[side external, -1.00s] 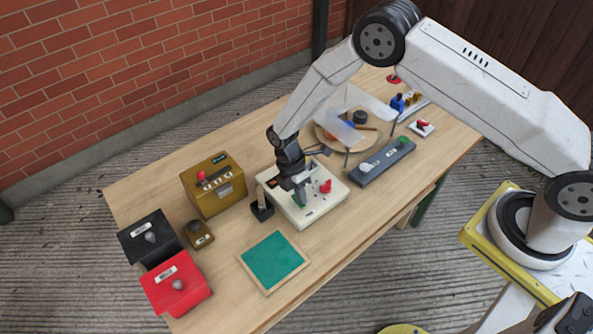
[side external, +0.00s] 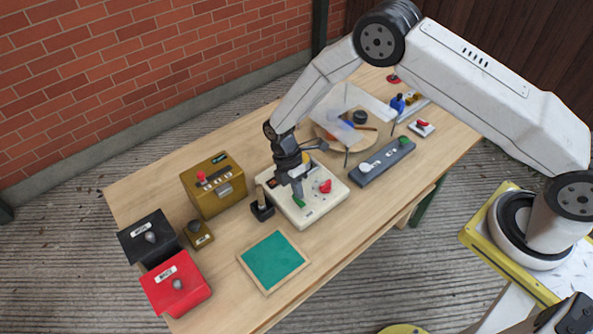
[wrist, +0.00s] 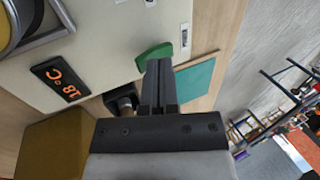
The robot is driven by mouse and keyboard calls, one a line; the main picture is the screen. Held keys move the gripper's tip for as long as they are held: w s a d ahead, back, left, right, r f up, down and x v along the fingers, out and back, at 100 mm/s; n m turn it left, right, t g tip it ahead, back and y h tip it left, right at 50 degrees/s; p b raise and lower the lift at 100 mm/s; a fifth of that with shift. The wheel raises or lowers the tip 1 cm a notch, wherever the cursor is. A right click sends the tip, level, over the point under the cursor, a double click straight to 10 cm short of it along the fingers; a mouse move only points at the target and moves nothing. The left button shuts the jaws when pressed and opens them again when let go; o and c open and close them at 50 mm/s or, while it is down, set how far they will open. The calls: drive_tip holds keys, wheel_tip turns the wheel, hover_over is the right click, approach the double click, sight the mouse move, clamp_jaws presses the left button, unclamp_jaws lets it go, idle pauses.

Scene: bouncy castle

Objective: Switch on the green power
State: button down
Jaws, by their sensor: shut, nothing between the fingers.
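A cream control panel (side external: 325,207) sits on the wooden table, with a green switch (side external: 299,203) near its front left edge and a red knob (side external: 325,186) to the right. The green switch also shows in the wrist view (wrist: 153,54), just beyond my fingertips. My gripper (side external: 298,195) is shut and empty, pointing down at the green switch. The fingers (wrist: 158,68) overlap its edge in the wrist view; I cannot tell whether they touch it. An orange temperature display (wrist: 62,82) is on the panel. Which way the switch is set is unclear.
A brass-coloured box (side external: 222,203) with a red-topped lever and a small dark stand (side external: 262,213) are left of the panel. A green mat (side external: 272,262) lies in front. A grey box (side external: 378,172) is to the right. Black (side external: 140,249) and red (side external: 188,300) boxes stand at the left end.

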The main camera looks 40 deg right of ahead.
wheel_tip(320, 180, up, 14)
drive_tip(key=shift+w+f, duration=0.25)
drive_tip(key=shift+w, duration=0.05)
idle(0.3)
idle(0.4)
drive_tip(key=s+d+r+m+t, duration=0.7)
drive_tip(key=s+d+m, duration=0.6)
drive_tip(key=m, duration=0.5)
wheel_tip(320, 180, up, 2)
drive_tip(key=shift+s+r, duration=0.15)
drive_tip(key=shift+s, duration=0.7)
